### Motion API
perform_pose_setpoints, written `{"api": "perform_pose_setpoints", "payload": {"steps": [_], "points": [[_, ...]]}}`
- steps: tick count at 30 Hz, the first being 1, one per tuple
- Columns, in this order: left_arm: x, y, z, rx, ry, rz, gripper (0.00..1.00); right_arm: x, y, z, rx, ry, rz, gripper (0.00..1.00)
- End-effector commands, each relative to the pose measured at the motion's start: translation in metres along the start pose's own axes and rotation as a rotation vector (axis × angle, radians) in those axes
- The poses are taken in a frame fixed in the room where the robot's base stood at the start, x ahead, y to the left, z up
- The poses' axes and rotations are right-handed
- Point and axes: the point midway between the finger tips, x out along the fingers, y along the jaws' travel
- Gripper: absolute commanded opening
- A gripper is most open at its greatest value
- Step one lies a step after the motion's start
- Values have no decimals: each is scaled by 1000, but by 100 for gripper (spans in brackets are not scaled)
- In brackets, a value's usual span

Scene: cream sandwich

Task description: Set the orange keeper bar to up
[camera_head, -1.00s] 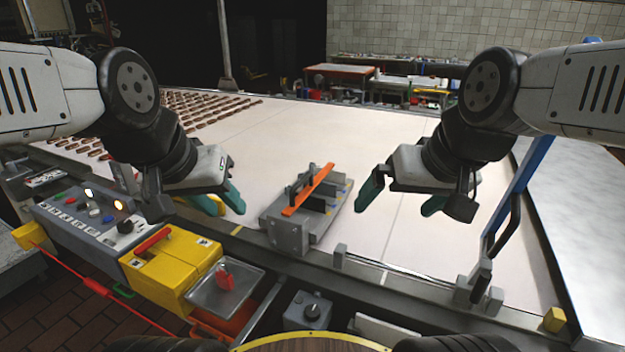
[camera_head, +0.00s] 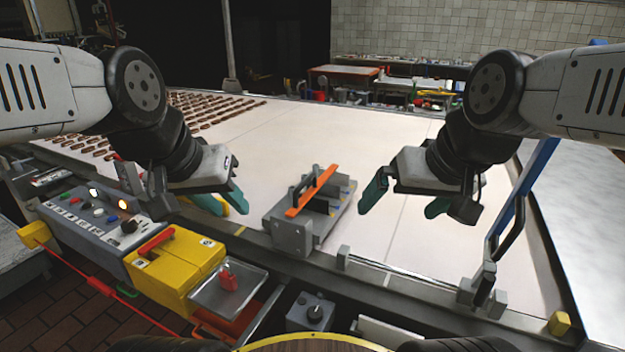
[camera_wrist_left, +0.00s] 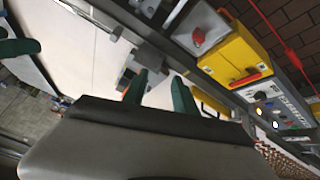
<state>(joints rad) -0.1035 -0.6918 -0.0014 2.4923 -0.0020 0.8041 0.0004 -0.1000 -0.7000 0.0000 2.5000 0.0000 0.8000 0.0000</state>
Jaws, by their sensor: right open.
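The orange keeper bar (camera_head: 311,191) lies slanted across the top of a grey metal fixture (camera_head: 291,236) at the belt's near edge. A dark handle stands beside it. In the left wrist view the grey fixture (camera_wrist_left: 133,66) shows beyond the fingers, and the bar is mostly hidden. My left gripper (camera_head: 222,201) is open, left of the fixture and apart from the bar; its two green fingers also show in the left wrist view (camera_wrist_left: 160,90), with a gap between them. My right gripper (camera_head: 405,202) is open and empty, right of the fixture.
A control panel (camera_head: 88,217) and a yellow box (camera_head: 178,262) with a red handle stand at the left. A tray (camera_head: 215,296) holds a red padlock (camera_head: 229,278). A blue post (camera_head: 533,170) rises at the right. The white belt (camera_head: 290,135) is clear behind the fixture.

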Motion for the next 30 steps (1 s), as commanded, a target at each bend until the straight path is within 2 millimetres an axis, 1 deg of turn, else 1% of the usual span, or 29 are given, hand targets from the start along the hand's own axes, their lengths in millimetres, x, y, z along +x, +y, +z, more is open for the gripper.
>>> {"api": "perform_pose_setpoints", "payload": {"steps": [2,5,10,14,18,20,24,27,30], "points": [[1,1,-9,11,-18,4,34,0,0,0,0,0,0,100],[3,4,-28,39,-63,7,34,0,0,0,0,0,0,100],[16,13,-74,109,-168,1,34,0,0,0,0,0,0,100],[34,23,-107,164,-248,-19,34,0,0,0,0,0,0,100],[58,38,-140,226,-330,-56,34,0,0,0,0,0,0,100],[70,45,-153,253,-363,-75,34,0,0,0,0,0,0,100],[101,66,-178,318,-435,-130,34,0,0,0,0,0,0,100],[123,82,-192,361,-478,-172,34,0,0,0,0,0,0,100],[139,94,-200,394,-508,-209,34,0,0,0,0,0,0,100]]}}
